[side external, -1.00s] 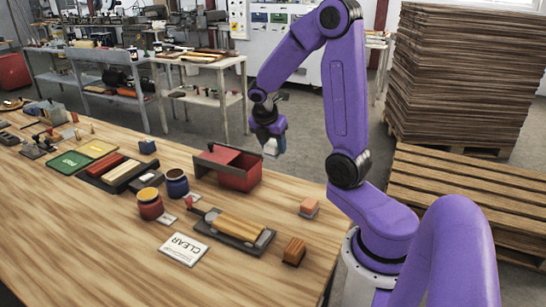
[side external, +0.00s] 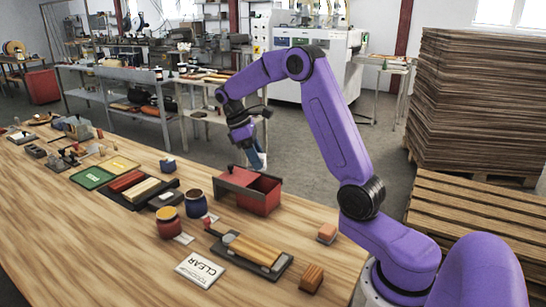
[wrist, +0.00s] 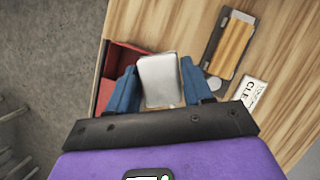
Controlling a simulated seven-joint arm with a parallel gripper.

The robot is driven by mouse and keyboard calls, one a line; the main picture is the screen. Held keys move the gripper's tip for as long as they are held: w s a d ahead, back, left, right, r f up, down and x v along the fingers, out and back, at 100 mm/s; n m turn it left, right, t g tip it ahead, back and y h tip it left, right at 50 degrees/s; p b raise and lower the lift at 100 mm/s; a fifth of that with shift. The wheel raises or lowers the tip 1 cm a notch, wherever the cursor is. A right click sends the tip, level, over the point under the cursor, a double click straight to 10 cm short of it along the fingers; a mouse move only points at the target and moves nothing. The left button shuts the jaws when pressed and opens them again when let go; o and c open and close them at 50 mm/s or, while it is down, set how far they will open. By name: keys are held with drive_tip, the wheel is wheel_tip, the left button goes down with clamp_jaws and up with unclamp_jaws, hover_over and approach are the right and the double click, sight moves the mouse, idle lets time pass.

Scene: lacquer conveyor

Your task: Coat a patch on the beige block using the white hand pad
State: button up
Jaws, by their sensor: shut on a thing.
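My gripper (side external: 257,153) is shut on the white hand pad (wrist: 159,80), which sits between my blue fingers in the wrist view. In the side view the pad (side external: 262,160) is small and hangs in the air near the red open box (side external: 262,199). A pale beige block (side external: 140,190) lies beside a red block in a dark tray at left centre. A wood-grained tan block (side external: 257,249) lies on a dark plate nearer the front and also shows in the wrist view (wrist: 231,48). I cannot tell which one the task means.
A white CLEAR card (side external: 199,269) lies at the front. An orange-topped block (side external: 326,233) and a small wooden block (side external: 312,278) sit near the right edge. The front left table is bare.

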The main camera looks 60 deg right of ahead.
drive_tip(key=w+a+m+y, duration=0.45)
drive_tip(key=w+m, duration=0.25)
drive_tip(key=m, duration=0.4)
drive_tip(key=m+t, duration=0.7)
drive_tip(key=m, duration=1.5)
hover_over(163, 213)
drive_tip(key=shift+y, duration=0.55)
drive_tip(key=shift+s+d+f, duration=0.1)
drive_tip(key=shift+d+f, duration=0.05)
drive_tip(key=shift+f, duration=1.7)
drive_tip(key=shift+s+d+f, duration=0.1)
drive_tip(key=shift+d+f, duration=0.05)
drive_tip(key=shift+f, duration=1.75)
drive_tip(key=shift+s+d+f, duration=0.1)
drive_tip(key=shift+d+f, duration=0.05)
drive_tip(key=shift+f, duration=1.7)
drive_tip(key=shift+f, duration=1.1)
drive_tip(key=shift+r, duration=3.55)
drive_tip(key=shift+n, duration=0.3)
